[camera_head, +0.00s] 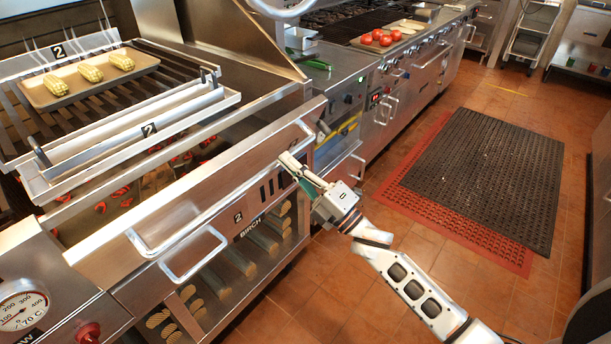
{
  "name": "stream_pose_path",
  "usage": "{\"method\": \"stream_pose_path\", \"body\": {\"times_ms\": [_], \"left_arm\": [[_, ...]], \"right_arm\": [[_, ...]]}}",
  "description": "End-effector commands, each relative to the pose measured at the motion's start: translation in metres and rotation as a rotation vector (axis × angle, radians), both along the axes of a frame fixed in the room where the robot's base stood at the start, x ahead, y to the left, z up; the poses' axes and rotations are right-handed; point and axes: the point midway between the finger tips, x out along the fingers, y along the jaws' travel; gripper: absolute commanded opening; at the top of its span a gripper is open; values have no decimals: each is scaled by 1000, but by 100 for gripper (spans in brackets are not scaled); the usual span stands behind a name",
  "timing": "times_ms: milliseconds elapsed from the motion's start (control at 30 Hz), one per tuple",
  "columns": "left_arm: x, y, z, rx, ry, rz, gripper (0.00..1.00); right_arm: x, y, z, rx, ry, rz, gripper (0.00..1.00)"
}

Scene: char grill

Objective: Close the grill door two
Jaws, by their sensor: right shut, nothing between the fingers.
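The grill door two (205,185) is the long steel panel at the grill's front, with a "2" on its face and bar handles. It leans outward, and glowing coals (125,195) show in the gap behind it. My right gripper (286,160) is shut and empty at the right part of the door's front face, close to its upper edge. I cannot tell whether its fingertips touch the panel. My left gripper is not in view.
Above the coals is a grate with a tray (42,97) of corn cobs. Below the door is a shelf of wood logs (240,262), labelled BIRCH. A counter with tomatoes (376,36) stands behind.

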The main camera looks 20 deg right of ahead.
Motion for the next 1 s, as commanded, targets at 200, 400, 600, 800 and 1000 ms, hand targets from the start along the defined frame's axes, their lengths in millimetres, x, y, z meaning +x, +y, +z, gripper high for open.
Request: {"method": "stream_pose_path", "body": {"times_ms": [200, 400, 600, 800, 1000], "left_arm": [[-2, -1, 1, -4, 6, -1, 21], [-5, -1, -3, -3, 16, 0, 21], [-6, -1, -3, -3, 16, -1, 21], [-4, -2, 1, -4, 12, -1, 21], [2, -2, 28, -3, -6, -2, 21]], "right_arm": [[25, 18, 15, 1, -1, 0, 0], [34, 25, 18, 0, 0, 0, 0], [35, 26, 18, -1, 2, 0, 0], [36, 26, 19, -3, 2, 0, 0], [42, 31, 34, -28, 30, 2, 0]]}}
